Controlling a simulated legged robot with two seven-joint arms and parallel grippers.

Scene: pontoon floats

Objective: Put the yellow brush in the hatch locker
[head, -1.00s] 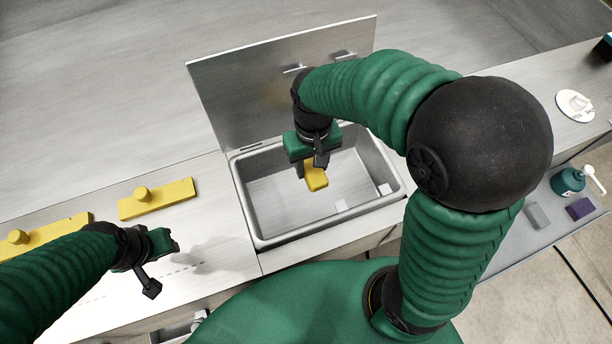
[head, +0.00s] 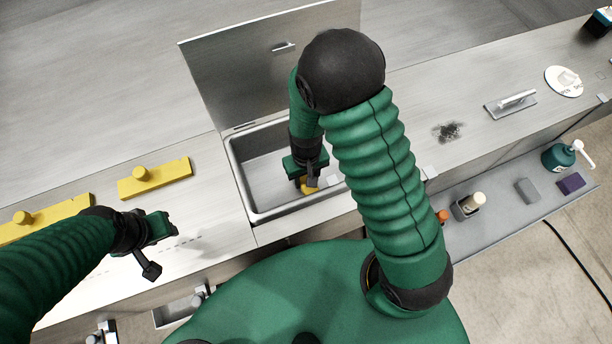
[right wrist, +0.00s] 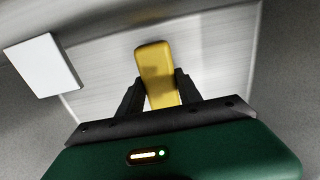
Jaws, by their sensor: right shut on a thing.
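The yellow brush (head: 309,187) is between the fingers of my right gripper (head: 308,182), which is shut on it. It shows more fully in the right wrist view (right wrist: 156,68), with the gripper fingers (right wrist: 155,90) on both its sides. The hatch locker (head: 240,175) is an open grey metal basin, and its lid (head: 235,80) stands raised behind it. My right gripper and the brush are inside the locker's opening; whether the brush touches the floor I cannot tell. My left gripper (head: 165,238) hangs over the bench at left, and its fingertips are not clear.
Two yellow blocks with knobs (head: 155,178) lie on the bench left of the locker. A white block (right wrist: 43,65) shows in the right wrist view. A trowel-like tool (head: 511,104), a white disc (head: 564,81) and a green bottle (head: 558,157) are at right.

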